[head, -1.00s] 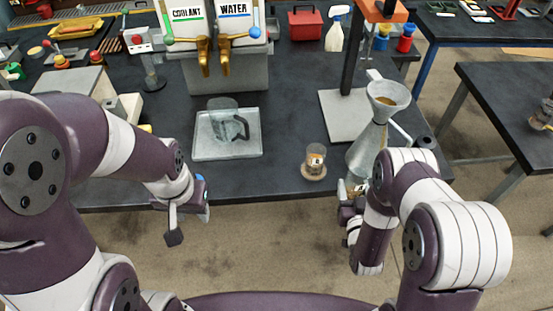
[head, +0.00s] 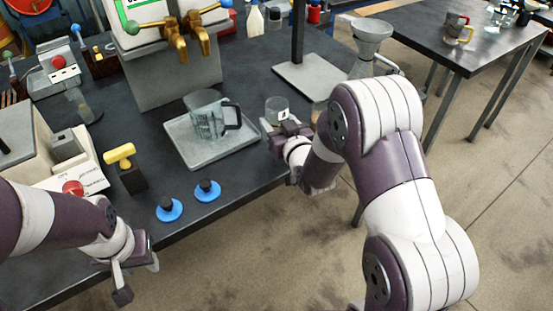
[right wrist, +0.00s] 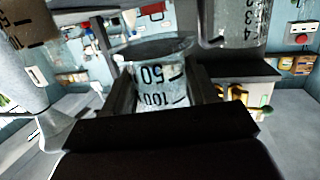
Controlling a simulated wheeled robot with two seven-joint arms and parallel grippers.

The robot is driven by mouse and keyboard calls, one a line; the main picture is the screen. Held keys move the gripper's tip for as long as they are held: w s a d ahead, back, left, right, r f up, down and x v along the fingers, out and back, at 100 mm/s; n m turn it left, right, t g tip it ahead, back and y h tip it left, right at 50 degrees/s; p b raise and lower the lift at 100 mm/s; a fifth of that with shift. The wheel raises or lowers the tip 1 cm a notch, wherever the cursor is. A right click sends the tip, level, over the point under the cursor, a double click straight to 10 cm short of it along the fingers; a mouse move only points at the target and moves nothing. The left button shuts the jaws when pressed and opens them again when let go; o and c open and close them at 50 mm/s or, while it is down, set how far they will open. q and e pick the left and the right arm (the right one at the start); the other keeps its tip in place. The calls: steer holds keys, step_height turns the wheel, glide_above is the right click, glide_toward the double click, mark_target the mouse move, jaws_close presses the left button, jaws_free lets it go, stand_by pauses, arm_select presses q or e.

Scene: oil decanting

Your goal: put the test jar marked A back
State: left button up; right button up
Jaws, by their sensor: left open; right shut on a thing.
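My right gripper (head: 284,130) is shut on a clear test jar (head: 277,106) with a small white label; I cannot read its letter. In the right wrist view the jar (right wrist: 158,76) sits between the fingers, its 50 and 100 marks upside down. It is near the table's front edge, right of the glass jug. Another, brownish thing (head: 318,110) is mostly hidden behind my right arm; a brown marked vessel (right wrist: 28,25) shows at the wrist view's upper left. My left gripper (head: 135,268) is open and empty at the front left.
A glass jug (head: 207,118) stands on a grey tray (head: 193,151). A metal funnel cone (head: 371,32) stands behind my right arm. Two blue discs with black knobs (head: 169,209) and a yellow-handled block (head: 122,157) are at the front left. Dispenser taps (head: 172,42) overhang behind the jug.

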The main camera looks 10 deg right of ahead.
step_height(320, 180, down, 7)
steer(key=shift+w+a, duration=0.1)
steer(key=shift+a, duration=0.05)
steer(key=shift+f+b, duration=0.2)
steer(key=shift+b, duration=0.1)
steer(key=o, duration=1.2)
steer(key=shift+r, duration=0.1)
steer(key=shift+r+p, duration=0.25)
steer(key=shift+p, duration=0.15)
steer(key=s+g, duration=0.5)
steer(key=s, duration=0.3)
steer(key=s+d+g+h, duration=0.1)
steer(key=s+g, duration=0.3)
steer(key=s, duration=0.5)
steer(key=s+d+m+g+h+b, duration=0.1)
steer(key=s+g, duration=0.4)
steer(key=s, duration=0.4)
steer(key=shift+s+d+r+g, duration=0.1)
steer(key=shift+d+r+g, duration=0.1)
steer(key=shift+g, duration=0.1)
